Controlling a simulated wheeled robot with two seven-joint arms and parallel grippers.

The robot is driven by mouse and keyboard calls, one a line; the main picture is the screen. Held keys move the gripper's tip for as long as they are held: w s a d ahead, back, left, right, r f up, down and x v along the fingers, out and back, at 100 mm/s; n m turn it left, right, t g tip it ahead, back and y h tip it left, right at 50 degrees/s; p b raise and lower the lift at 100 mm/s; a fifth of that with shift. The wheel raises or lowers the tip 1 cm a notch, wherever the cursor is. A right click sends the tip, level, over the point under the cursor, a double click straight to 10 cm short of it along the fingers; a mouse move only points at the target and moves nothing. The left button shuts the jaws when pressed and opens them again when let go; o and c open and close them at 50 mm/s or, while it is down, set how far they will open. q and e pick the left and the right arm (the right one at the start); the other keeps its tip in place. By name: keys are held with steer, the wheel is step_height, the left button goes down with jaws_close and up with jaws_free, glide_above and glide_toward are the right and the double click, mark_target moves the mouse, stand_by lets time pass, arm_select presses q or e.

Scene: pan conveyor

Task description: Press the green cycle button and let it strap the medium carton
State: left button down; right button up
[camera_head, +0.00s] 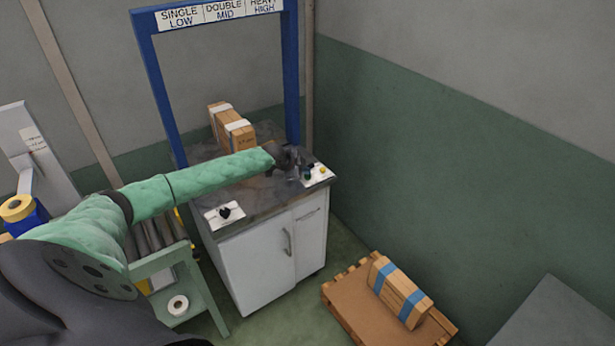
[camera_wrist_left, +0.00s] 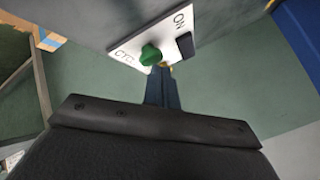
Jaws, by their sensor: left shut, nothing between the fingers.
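The green cycle button (camera_wrist_left: 150,55) sits on a white plate (camera_wrist_left: 133,42) in the left wrist view. In the head view that plate (camera_head: 316,176) is at the machine's front right corner. My left gripper (camera_head: 304,175) is shut and empty, its tips close by the button; I cannot tell if they touch it. The closed fingers also show in the wrist view (camera_wrist_left: 162,88). A brown carton (camera_head: 234,132) with white bands stands on the strapping machine (camera_head: 265,193), by the blue arch (camera_head: 160,85). My right gripper is out of view.
A black knob (camera_head: 225,212) sits on a white plate at the machine's front left. A black switch (camera_wrist_left: 185,45) is beside the button. A carton with blue straps (camera_head: 401,291) lies on a pallet (camera_head: 345,308). Walls close in behind and right.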

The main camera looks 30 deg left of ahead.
mark_target(305, 176)
arm_select(q)
steer(key=shift+f, duration=0.45)
stand_by(0.4)
stand_by(0.3)
steer(key=shift+r+p, duration=0.3)
steer(key=shift+r, duration=0.65)
steer(key=shift+r, duration=0.1)
steer(key=shift+r+p, duration=1.4)
steer(key=shift+r, duration=1)
